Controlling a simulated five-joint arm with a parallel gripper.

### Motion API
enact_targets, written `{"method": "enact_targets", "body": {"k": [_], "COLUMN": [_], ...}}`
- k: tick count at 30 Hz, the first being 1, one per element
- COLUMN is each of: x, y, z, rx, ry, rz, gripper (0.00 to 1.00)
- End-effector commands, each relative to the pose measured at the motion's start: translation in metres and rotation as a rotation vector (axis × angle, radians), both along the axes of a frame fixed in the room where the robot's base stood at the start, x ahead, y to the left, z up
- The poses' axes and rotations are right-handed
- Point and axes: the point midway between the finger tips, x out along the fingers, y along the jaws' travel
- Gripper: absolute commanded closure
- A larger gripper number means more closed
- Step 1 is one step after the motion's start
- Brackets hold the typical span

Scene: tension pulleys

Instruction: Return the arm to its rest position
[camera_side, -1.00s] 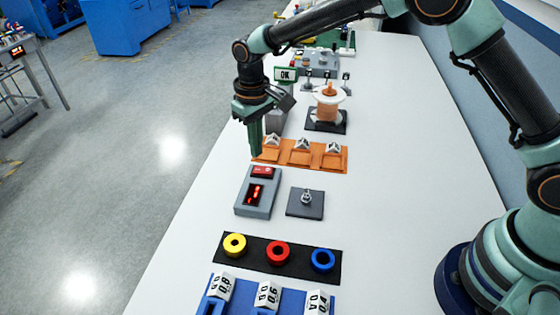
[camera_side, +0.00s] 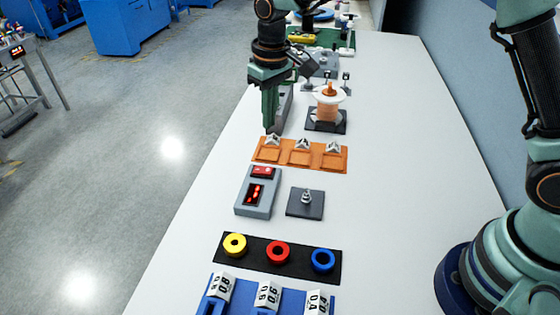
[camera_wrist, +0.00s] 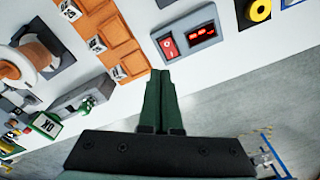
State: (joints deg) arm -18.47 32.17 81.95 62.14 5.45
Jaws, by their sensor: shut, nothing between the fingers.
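My gripper (camera_side: 270,122) is shut and empty. In the side view it points down at the table's left edge, just beyond the orange tray (camera_side: 299,167). In the wrist view its green fingers (camera_wrist: 159,90) lie together, near the grey box with a red switch and a lit red display (camera_wrist: 188,37). The same grey box (camera_side: 268,206) stands nearer the camera in the side view. My gripper partly hides a grey device behind it.
A spool of copper-coloured wire (camera_side: 327,110) stands on a dark base. A dark plate with a metal post (camera_side: 305,203) is beside the grey box. A black mat (camera_side: 255,256) holds yellow, red and blue pulleys. A blue tray (camera_side: 290,300) with numbered tags is nearest.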

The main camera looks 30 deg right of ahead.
Motion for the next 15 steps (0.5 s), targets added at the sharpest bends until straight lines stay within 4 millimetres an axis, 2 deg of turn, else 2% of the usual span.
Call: {"method": "enact_targets", "body": {"k": [1,6,12,15], "x": [-0.005,-0.03,-0.068,-0.09], "y": [-0.012,-0.046,-0.084,-0.101], "z": [0.017,0.058,0.09,0.101], "rx": [0.008,0.026,0.041,0.045], "ry": [-0.026,-0.097,-0.183,-0.227], "rz": [-0.015,-0.055,-0.1,-0.124], "gripper": [1.0,1.0,1.0,1.0]}}
